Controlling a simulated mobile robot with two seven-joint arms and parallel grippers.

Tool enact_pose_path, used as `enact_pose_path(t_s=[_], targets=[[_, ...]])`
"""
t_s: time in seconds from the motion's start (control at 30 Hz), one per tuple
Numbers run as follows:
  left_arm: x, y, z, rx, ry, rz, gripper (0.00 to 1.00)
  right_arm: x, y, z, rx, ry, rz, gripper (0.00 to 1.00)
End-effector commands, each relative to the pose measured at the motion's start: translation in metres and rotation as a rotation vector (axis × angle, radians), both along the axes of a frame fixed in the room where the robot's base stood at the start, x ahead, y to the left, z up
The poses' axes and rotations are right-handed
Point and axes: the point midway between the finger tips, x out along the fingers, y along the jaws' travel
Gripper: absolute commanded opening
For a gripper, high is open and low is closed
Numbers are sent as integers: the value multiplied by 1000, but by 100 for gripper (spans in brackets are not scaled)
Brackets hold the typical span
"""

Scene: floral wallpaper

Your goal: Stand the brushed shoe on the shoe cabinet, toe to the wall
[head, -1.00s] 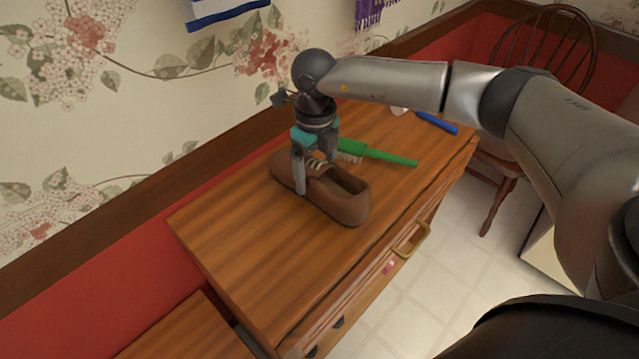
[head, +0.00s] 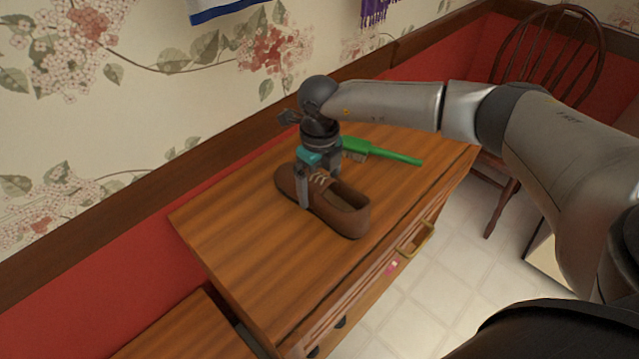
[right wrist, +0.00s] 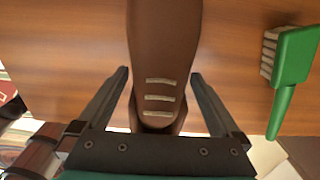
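The brown lace-up shoe (head: 350,219) is upright over the wooden cabinet top (head: 240,250), its toe pointing to the wall at upper left and its opening at lower right. I cannot tell whether the sole touches the wood. My right gripper (head: 319,188) comes from above with a finger on each side of the shoe near the laces; the far finger is partly hidden. My left gripper is out of view.
A green brush (head: 385,153) lies on the cabinet behind the shoe, beside it in the right wrist view (right wrist: 293,62). A wooden chair (head: 550,60) stands at the right. The wall (head: 100,230) borders the cabinet. The cabinet top's left part is clear.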

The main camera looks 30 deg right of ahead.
Motion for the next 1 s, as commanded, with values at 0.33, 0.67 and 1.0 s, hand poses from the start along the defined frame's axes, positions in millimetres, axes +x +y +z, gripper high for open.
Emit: enact_pose_path(t_s=[0.33,0.67,1.0], targets=[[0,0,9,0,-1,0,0,1,0,36,1,-5,-1,100],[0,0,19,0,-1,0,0,1,0,103,0,-3,0,100],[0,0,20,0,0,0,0,0,0,124,0,0,0,100]])
